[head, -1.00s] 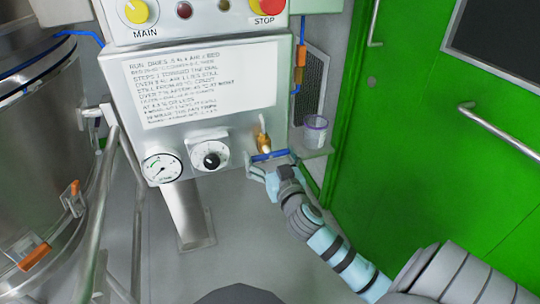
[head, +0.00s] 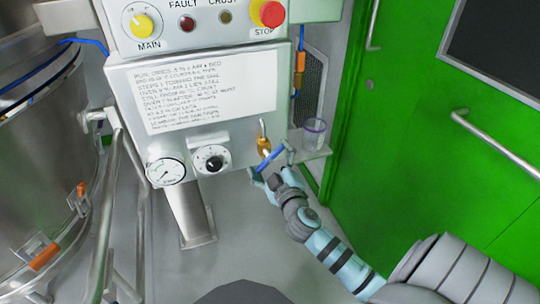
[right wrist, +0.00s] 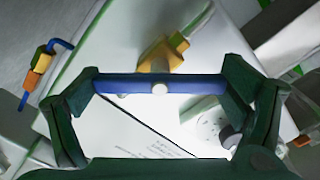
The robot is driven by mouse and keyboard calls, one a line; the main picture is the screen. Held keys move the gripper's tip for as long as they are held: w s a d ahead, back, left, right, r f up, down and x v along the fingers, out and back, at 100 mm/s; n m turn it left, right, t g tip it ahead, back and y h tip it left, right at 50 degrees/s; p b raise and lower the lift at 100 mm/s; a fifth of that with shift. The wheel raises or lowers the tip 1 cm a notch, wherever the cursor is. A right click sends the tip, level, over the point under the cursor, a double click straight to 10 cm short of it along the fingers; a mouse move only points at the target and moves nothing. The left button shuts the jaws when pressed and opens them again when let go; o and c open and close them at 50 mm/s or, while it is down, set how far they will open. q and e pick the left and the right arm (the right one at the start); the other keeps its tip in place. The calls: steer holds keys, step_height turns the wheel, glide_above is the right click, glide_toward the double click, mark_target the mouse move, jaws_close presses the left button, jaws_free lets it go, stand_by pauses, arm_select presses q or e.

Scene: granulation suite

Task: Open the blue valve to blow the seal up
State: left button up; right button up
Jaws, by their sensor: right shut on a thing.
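The blue valve handle (head: 270,161) is a flat bar on a brass valve body (head: 263,145) at the lower right of the grey control panel. My left gripper is not in view.
A round gauge (head: 165,172) and a black knob (head: 211,159) sit left of the valve. A clear cup (head: 314,132) stands on a small shelf close to the right. A steel vessel (head: 35,170) fills the left side, and a green door (head: 420,130) the right.

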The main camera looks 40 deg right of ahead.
steer(key=shift+n+p, duration=0.3)
steer(key=shift+n, duration=0.7)
steer(key=n+p, duration=0.1)
steer(key=n, duration=0.2)
steer(key=shift+n, duration=0.3)
steer(key=n+p, duration=0.1)
steer(key=n, duration=0.2)
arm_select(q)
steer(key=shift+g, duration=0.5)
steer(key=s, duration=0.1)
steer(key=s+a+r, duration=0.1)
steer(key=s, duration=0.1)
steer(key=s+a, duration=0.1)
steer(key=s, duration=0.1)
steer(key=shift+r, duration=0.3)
arm_select(e)
steer(key=shift+n, duration=0.3)
steer(key=o, duration=0.9)
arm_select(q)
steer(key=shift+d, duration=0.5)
